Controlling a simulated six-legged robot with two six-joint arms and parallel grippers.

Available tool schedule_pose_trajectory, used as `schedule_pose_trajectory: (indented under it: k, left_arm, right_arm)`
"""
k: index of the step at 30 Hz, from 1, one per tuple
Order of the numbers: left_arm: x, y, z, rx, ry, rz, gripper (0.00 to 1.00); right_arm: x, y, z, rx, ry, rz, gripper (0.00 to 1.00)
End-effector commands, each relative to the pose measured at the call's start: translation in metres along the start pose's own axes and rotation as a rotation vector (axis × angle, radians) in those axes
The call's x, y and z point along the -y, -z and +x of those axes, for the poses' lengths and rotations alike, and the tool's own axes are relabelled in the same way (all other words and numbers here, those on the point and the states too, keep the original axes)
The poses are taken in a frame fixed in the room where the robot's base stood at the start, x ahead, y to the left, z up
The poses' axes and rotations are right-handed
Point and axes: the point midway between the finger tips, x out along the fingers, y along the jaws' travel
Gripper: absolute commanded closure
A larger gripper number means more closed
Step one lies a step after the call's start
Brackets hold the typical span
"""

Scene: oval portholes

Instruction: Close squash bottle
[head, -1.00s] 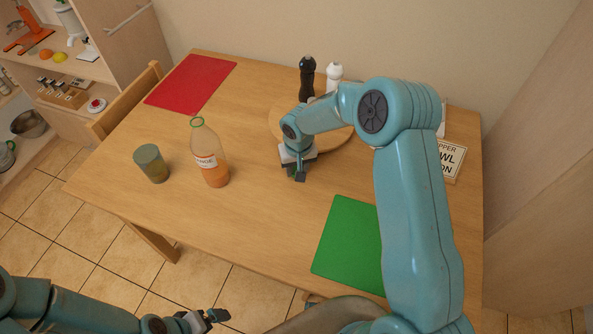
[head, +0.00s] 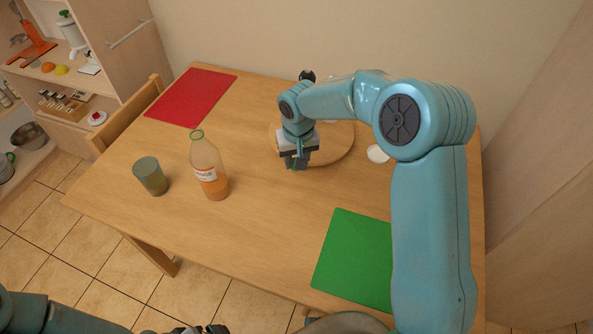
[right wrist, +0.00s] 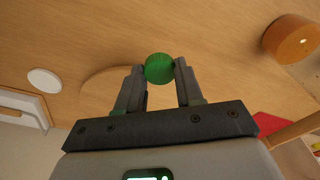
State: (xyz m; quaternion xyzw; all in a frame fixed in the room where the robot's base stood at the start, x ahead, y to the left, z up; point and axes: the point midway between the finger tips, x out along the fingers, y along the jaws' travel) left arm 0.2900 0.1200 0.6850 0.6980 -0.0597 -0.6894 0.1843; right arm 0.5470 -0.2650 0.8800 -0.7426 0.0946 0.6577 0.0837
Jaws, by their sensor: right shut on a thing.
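The squash bottle (head: 208,168) stands upright on the table, with orange liquid low inside, a white label and a green ring at its neck. No cap shows on its top. My right gripper (head: 294,163) is over the table to the right of the bottle, in front of the round wooden board. In the right wrist view its fingers (right wrist: 160,72) are shut on a round green cap (right wrist: 159,68). In the head view the cap is mostly hidden by the fingers. My left gripper (head: 203,330) is at the bottom edge, mostly cut off.
A greenish cup (head: 150,177) stands just left of the bottle. A red mat (head: 190,98) lies behind, a green mat (head: 352,262) at front right. The round board (head: 340,143) and a white disc (head: 377,153) lie near my right arm. Table between bottle and gripper is clear.

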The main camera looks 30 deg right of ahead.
Motion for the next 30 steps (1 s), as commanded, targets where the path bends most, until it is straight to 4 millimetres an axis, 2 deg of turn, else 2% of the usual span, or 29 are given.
schedule_pose_trajectory:
  k: [6, 15, 22, 30]
  left_arm:
    - [0.0, 0.0, 0.001, 0.0, 0.0, 0.0, 0.0]
    - [0.0, 0.0, 0.0, 0.0, 0.0, 0.0, 0.0]
    - [0.0, 0.0, 0.0, 0.0, 0.0, 0.0, 0.0]
    - [0.0, 0.0, 0.0, 0.0, 0.0, 0.0, 0.0]
  right_arm:
    - [0.0, 0.006, -0.044, -0.005, 0.001, 0.001, 0.91]
    - [0.0, 0.011, -0.087, -0.002, 0.001, 0.001, 0.91]
    - [0.0, 0.013, -0.101, 0.0, 0.001, 0.0, 0.91]
    - [0.0, 0.013, -0.103, 0.0, 0.0, 0.0, 0.91]
